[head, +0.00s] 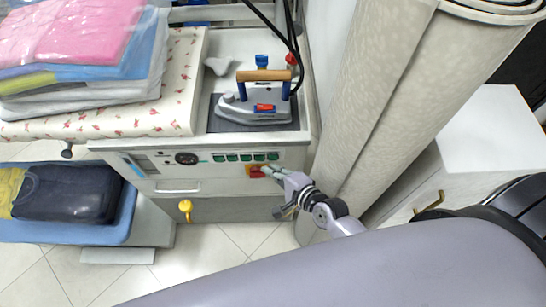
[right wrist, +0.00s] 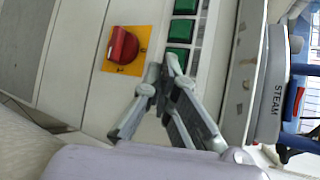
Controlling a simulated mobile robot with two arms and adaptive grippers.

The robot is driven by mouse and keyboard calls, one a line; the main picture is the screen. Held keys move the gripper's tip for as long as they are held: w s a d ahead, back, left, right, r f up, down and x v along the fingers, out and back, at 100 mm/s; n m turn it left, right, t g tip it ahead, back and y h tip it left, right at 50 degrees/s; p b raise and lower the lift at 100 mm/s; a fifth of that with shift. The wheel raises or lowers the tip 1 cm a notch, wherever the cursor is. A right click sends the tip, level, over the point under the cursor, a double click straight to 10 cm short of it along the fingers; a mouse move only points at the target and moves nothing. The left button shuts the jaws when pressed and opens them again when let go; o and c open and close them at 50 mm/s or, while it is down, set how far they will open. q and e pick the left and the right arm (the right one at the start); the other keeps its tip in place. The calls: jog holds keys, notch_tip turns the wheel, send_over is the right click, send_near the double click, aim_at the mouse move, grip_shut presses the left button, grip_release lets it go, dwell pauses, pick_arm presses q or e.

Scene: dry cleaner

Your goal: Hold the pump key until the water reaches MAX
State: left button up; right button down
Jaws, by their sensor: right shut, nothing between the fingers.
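The ironing station's front panel (head: 205,173) carries a row of several green keys (head: 246,157); which one is the pump key cannot be read. A dark narrow window (head: 141,163), possibly the water gauge, is at the panel's left; no water level or MAX mark is legible. My right gripper (head: 268,170) is shut and empty, its tips at the right end of the key row. In the right wrist view the tips (right wrist: 165,62) are at the edge of the end green key (right wrist: 177,56); contact cannot be told. My left gripper is out of view.
A red knob on a yellow plate (head: 257,171) sits just below the keys, close to my fingers. A round dial (head: 187,158) is left of the keys. An iron (head: 255,107) stands above. A rolled beige carpet (head: 375,90) is close on the right.

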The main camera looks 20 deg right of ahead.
jog(key=shift+s+a+p, duration=0.2)
jog(key=shift+s+a, duration=0.05)
jog(key=shift+s, duration=0.55)
jog(key=shift+s+a+p, duration=0.15)
jog(key=shift+s+a, duration=0.05)
jog(key=shift+s, duration=0.6)
jog(key=shift+s+a+p, duration=0.2)
jog(key=shift+s+a, duration=0.05)
jog(key=shift+s, duration=0.55)
dwell(1.1)
